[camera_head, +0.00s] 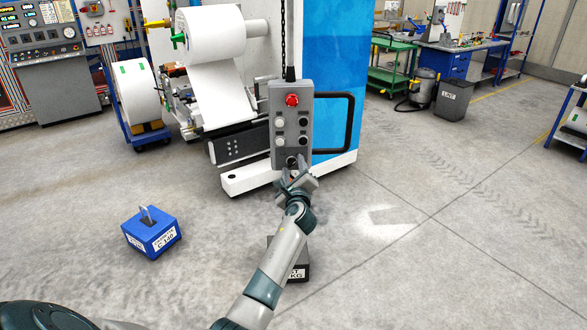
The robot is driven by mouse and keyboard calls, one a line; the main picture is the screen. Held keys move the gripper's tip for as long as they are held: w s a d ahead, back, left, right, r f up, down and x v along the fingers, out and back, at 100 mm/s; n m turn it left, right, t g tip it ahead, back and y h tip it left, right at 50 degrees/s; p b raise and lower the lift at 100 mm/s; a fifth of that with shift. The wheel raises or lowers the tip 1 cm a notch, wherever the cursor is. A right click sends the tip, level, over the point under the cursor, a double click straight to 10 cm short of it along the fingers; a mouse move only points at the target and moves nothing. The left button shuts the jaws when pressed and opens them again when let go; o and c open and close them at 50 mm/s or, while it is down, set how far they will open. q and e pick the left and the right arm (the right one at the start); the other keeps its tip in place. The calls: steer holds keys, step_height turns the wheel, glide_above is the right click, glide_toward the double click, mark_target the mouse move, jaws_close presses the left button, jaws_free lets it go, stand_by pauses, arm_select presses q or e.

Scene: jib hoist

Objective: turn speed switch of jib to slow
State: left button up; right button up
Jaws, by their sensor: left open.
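The jib's grey control pendant (291,107) hangs from a dark chain and cable in the middle of the head view. It has a red button at the top and white and black buttons below. A dark knob, which looks like the speed switch (291,161), sits at the bottom of its face, partly hidden by my gripper. My left gripper (293,169) is open, with its fingers at the pendant's lower end, close to the knob. I cannot tell whether the fingers touch it. The setting of the switch is not readable. My right gripper is not in view.
A black handle loop (349,122) shows to the right of the pendant, before a blue-and-white machine (335,60). A blue weight block (151,233) stands on the floor at left. A dark weight (300,262) is partly behind my left arm.

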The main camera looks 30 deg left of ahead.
arm_select(q)
steer(key=shift+c, duration=0.6)
steer(key=c, duration=0.9)
steer(key=shift+c, duration=0.2)
